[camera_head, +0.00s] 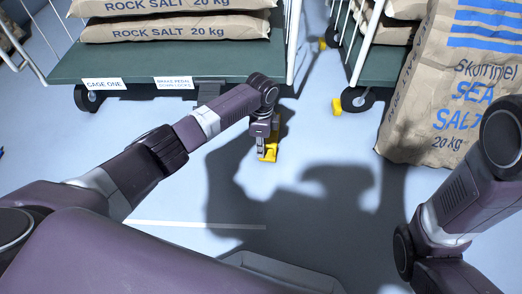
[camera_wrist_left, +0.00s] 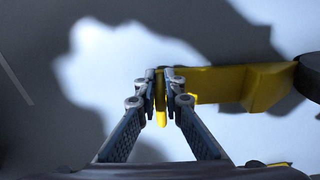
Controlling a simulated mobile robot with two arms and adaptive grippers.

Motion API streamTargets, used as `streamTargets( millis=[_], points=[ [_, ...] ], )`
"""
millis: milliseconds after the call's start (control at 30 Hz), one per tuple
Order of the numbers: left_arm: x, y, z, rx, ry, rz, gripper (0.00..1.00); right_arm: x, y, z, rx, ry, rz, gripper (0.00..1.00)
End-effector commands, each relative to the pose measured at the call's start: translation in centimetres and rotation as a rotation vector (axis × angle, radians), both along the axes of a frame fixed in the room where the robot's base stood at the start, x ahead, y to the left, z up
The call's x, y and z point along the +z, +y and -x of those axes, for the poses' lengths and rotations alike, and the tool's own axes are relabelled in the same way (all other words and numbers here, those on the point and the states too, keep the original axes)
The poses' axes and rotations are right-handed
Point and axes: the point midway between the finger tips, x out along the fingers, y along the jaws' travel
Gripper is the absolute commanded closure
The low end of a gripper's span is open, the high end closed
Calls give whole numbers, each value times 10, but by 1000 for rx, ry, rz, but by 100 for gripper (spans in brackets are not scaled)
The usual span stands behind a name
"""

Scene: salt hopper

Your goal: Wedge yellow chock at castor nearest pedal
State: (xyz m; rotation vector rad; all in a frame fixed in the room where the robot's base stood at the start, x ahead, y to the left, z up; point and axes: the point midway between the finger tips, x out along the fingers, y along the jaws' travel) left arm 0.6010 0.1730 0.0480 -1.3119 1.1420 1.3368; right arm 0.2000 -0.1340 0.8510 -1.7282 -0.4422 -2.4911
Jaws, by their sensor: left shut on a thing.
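The yellow chock (camera_head: 271,149) is in my left gripper (camera_head: 264,141), in front of the cage's right front corner. In the left wrist view my left gripper (camera_wrist_left: 162,88) is shut on an upright yellow part of the chock (camera_wrist_left: 215,84). The chock's thicker block end points right, towards a dark round wheel (camera_wrist_left: 309,76) at the edge; contact is unclear. The dark pedal (camera_head: 210,92) juts from the cage front beside the brake pedal label (camera_head: 173,82). The front left castor (camera_head: 88,98) shows; my left arm hides the front right one. My right gripper is out of view.
Cage one's green deck (camera_head: 150,58) carries rock salt sacks (camera_head: 180,26). A second cage on the right has a castor (camera_head: 357,99) with another yellow chock (camera_head: 337,106) beside it. A large sea salt sack (camera_head: 440,100) stands at the right. The floor between is clear.

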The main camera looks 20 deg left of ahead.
Motion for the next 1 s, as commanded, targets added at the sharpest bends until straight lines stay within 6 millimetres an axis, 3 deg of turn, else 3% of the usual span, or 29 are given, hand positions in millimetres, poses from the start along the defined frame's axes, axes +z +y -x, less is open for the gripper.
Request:
streamTargets(
  millis=[733, 767, 900, 1000],
  points=[
    [-1, 5, -12, 3, -10, -4, 100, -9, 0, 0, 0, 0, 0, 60],
    [-1, 5, -12, 3, -11, -4, 90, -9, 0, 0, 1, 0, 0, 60],
    [-2, 5, -11, 3, -8, -4, 74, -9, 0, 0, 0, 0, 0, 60],
    [-2, 5, -10, 2, -6, -3, 71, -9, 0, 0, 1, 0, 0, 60]
  ],
)
